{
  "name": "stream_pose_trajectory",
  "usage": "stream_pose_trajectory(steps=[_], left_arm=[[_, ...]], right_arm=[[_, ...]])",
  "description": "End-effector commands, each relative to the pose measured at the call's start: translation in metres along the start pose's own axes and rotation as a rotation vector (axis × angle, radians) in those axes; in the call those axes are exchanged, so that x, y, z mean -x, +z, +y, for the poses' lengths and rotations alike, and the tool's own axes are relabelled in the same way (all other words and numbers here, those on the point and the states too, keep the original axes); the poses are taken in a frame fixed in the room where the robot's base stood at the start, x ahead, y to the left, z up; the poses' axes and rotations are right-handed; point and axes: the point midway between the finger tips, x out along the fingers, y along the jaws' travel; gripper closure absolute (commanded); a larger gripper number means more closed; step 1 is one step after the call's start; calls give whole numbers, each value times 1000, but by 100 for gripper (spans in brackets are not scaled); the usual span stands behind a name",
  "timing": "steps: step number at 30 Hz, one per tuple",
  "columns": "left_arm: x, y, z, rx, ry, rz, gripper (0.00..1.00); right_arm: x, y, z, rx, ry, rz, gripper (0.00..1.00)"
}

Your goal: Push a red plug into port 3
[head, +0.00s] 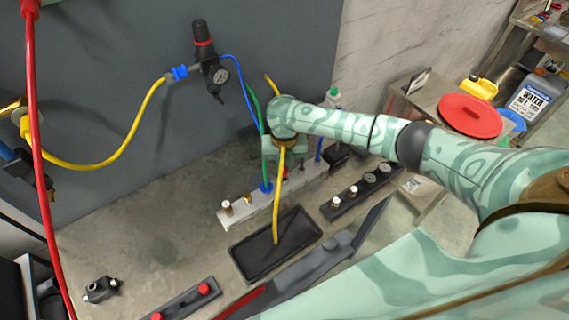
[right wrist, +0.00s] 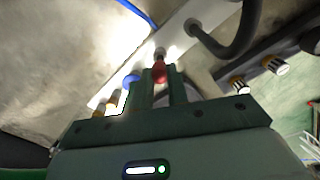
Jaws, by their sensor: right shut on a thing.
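A silver manifold block with a row of ports (head: 240,207) stands on the bench; it also shows in the right wrist view (right wrist: 188,30). My right gripper (head: 283,158) is over the far part of the block. In the right wrist view its fingers (right wrist: 161,88) are shut on a red plug (right wrist: 159,73). The plug's tip is close to a port on the block; I cannot tell whether it is in it. A blue plug (right wrist: 131,82) sits at the block beside the fingers. Port numbers are not readable. My left gripper is out of view.
A black tray (head: 250,262) lies in front of the block. A dark rack with red caps (head: 183,304) is at the bottom. A dark strip with gauges (head: 340,205) is to the right. Yellow, blue and green hoses hang near the gripper; a red hose (head: 42,180) hangs left.

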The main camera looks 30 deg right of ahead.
Motion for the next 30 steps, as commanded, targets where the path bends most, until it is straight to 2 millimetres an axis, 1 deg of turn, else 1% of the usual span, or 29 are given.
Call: stream_pose_trajectory(steps=[30], left_arm=[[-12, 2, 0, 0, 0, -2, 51]], right_arm=[[-23, 0, 0, 0, -1, 0, 100]])
